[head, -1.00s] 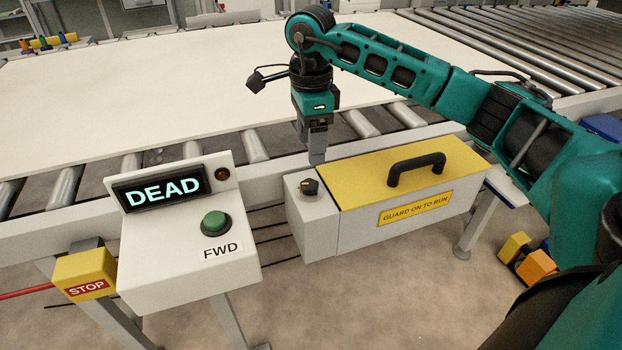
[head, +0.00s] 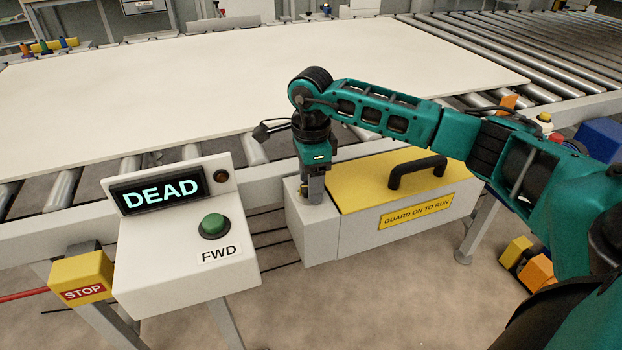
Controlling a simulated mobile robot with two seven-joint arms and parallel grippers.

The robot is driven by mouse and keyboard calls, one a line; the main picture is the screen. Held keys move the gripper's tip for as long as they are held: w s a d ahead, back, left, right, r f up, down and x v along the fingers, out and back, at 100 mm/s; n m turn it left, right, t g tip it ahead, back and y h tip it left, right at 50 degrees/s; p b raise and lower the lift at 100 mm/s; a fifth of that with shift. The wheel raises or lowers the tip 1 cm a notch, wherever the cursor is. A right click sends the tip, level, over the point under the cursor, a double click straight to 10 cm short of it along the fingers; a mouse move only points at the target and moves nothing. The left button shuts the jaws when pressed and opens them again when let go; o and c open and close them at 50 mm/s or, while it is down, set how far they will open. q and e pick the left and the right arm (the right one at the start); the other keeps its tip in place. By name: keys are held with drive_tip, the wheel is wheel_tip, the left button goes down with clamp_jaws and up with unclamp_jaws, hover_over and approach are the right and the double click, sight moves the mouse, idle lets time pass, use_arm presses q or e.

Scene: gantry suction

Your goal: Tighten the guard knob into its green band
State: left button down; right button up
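The yellow-topped guard (head: 365,187) has a black handle and a label reading GUARD ON TO RUN. It is seated on a white housing beside the conveyor. My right gripper (head: 315,194) points down onto the small white block at the guard's left end, where the dark guard knob sits. The fingers cover nearly all of the knob; only a dark sliver shows at their left. The green band cannot be seen. I cannot tell whether the fingers are closed on the knob or only around it. My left gripper is not in view.
A white control box (head: 185,265) stands left of the guard, with a DEAD display (head: 160,192) and a green FWD button (head: 213,226). A yellow STOP box (head: 82,277) is at lower left. A large pale board (head: 200,90) lies on the rollers behind.

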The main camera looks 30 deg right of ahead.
drive_tip(key=c, duration=0.8)
drive_tip(key=m+p, duration=0.1)
drive_tip(key=m, duration=0.2)
drive_tip(key=shift+r, duration=0.1)
drive_tip(key=shift+c, duration=0.2)
drive_tip(key=shift+m+p, duration=0.3)
drive_tip(key=shift+m, duration=0.5)
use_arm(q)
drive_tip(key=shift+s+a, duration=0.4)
use_arm(e)
drive_tip(key=shift+m, duration=0.4)
drive_tip(key=o, duration=1)
drive_tip(key=shift+o, duration=0.3)
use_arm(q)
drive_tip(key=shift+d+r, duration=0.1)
